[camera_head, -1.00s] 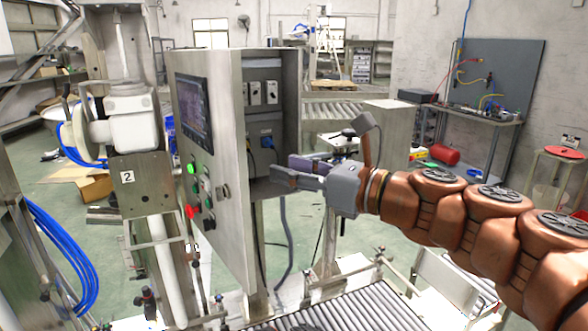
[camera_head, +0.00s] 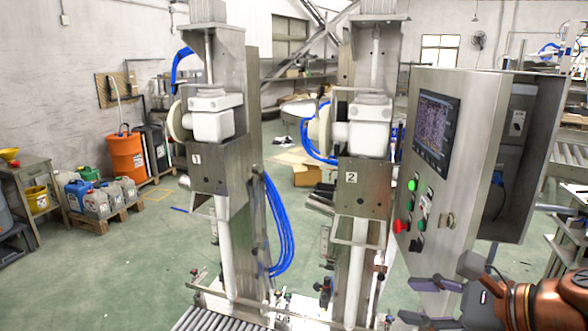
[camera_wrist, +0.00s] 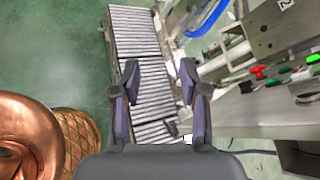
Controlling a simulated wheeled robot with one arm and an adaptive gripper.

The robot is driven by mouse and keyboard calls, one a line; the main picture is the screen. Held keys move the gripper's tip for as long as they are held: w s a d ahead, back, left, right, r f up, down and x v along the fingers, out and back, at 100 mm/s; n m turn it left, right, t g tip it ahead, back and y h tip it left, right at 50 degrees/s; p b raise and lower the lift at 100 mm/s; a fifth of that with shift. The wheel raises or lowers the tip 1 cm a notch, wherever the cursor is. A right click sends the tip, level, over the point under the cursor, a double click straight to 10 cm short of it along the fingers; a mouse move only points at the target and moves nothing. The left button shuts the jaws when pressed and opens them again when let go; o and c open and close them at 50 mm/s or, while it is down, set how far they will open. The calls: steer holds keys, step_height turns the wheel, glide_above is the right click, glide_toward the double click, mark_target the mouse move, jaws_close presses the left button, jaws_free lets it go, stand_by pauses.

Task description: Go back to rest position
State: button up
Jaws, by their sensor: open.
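My gripper (camera_head: 432,302) is at the lower right of the head view, below the control cabinet (camera_head: 468,165). Its two fingers are apart, and in the wrist view (camera_wrist: 160,80) nothing lies between them. The copper arm behind it is partly cut off by the picture's edge. The cabinet has a screen, a green lit button (camera_head: 412,185) and a red button (camera_head: 401,226) on its face. Its open side shows cables inside. The buttons also show at the right of the wrist view.
Lance station 1 (camera_head: 222,160) and lance station 2 (camera_head: 362,180) stand left of the cabinet, with blue hoses (camera_head: 280,225) between them. A roller conveyor (camera_wrist: 140,70) runs below my gripper. An orange drum (camera_head: 127,157) and several canisters stand far left. Green floor is open there.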

steer(key=s+a+f+n+g+h, duration=0.2)
steer(key=s+a+f+n+g, duration=0.55)
steer(key=f+n, duration=0.3)
steer(key=s+d+f+n+g+h, duration=0.3)
steer(key=s+d+f+n+h, duration=0.3)
steer(key=s+n, duration=0.3)
steer(key=shift+f+n, duration=0.15)
steer(key=shift+n, duration=0.9)
steer(key=shift+a, duration=0.1)
